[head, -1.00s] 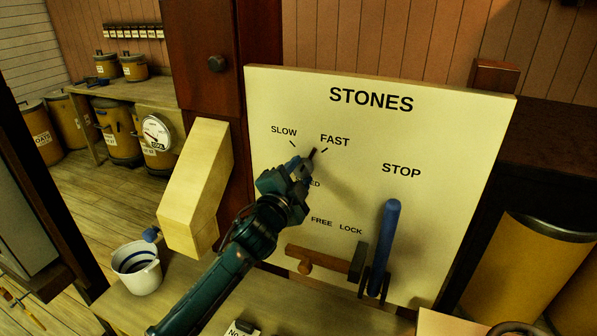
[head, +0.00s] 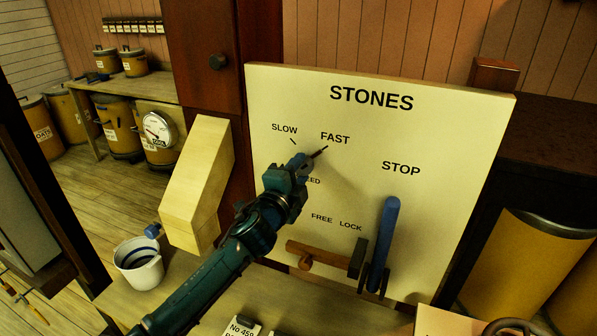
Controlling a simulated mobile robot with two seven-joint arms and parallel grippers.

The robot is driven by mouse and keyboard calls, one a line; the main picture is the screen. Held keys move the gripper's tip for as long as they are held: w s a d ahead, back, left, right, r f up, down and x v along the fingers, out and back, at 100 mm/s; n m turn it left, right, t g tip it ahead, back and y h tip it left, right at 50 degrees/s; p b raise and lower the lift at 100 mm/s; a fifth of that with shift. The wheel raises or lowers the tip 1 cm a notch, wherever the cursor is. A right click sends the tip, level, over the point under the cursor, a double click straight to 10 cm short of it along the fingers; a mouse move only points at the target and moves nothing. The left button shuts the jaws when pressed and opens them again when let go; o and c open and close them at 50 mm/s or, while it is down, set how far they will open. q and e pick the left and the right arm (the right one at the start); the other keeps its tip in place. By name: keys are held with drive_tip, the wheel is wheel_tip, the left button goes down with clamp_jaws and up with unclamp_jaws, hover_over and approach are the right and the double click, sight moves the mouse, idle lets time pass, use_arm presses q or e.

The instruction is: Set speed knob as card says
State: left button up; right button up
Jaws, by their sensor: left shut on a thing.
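The speed knob sits on the cream STONES panel (head: 440,130), below the SLOW and FAST marks. My left gripper (head: 299,168) is shut on the knob and hides most of it. A dark pointer (head: 319,153) shows past the fingertips and points up and right, in line with the FAST tick. A card (head: 241,328) with "No 459" lies on the bench at the bottom edge, mostly cut off. My right gripper is not in view.
A blue STOP lever (head: 386,245) stands to the right on the panel. A wooden FREE/LOCK latch (head: 318,255) is beside it. A wooden chute (head: 197,185) and a white cup (head: 138,264) are at left. A yellow drum (head: 535,265) is at right.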

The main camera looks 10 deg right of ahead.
use_arm(q)
drive_tip(key=o, duration=1)
drive_tip(key=b+v, duration=0.1)
drive_tip(key=v, duration=1.2)
drive_tip(key=shift+a+f, duration=0.1)
